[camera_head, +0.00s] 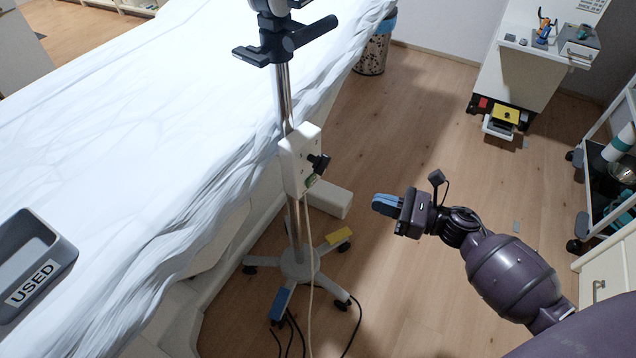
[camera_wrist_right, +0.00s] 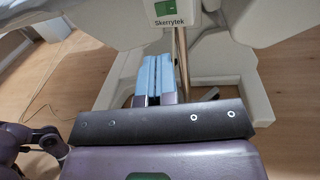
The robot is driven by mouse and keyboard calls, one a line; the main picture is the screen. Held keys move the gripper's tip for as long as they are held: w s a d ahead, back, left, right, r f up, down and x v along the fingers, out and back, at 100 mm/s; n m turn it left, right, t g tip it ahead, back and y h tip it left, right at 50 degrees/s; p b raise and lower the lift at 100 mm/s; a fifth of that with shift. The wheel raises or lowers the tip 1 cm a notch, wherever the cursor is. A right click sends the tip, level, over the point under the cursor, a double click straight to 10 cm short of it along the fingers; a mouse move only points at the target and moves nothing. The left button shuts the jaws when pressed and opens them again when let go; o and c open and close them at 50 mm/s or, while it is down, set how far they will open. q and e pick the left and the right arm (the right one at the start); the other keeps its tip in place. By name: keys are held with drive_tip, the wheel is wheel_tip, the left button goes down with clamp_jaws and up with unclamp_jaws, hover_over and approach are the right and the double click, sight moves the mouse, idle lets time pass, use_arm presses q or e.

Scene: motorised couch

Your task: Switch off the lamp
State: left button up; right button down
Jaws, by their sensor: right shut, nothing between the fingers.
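The lamp's stand is a metal pole (camera_head: 283,95) on a wheeled base, beside the couch. A white control box (camera_head: 296,168) with a black knob (camera_head: 318,164) is fixed to the pole. The lower part of the box (camera_wrist_right: 180,12), lettered "Skerrytek", also shows at the top of the right wrist view; its knob is not seen there. The lamp's head is out of frame. My right gripper (camera_head: 382,204) is shut and empty, with blue fingertips (camera_wrist_right: 153,75), to the right of the box and lower in the picture, apart from it. My left gripper is not in view.
The couch (camera_head: 130,110) under a white sheet fills the left side, with a grey tray marked USED (camera_head: 55,262) on it. Cables lie by the wheeled base (camera_head: 299,265). A trolley (camera_head: 600,165) and a white cabinet (camera_head: 530,65) stand right.

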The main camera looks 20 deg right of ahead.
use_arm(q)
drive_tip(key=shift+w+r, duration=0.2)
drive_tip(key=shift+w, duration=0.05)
use_arm(e)
drive_tip(key=shift+w+n+g, duration=0.15)
drive_tip(key=shift+n+g, duration=0.15)
drive_tip(key=shift+n, duration=0.1)
approach(310, 182)
drive_tip(key=b+x, duration=0.1)
drive_tip(key=x, duration=0.5)
drive_tip(key=shift+a, duration=0.15)
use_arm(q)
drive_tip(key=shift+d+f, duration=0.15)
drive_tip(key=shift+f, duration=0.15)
use_arm(e)
drive_tip(key=shift+w+a, duration=0.45)
drive_tip(key=shift+a, duration=0.05)
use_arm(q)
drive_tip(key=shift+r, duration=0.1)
use_arm(e)
drive_tip(key=shift+a, duration=0.1)
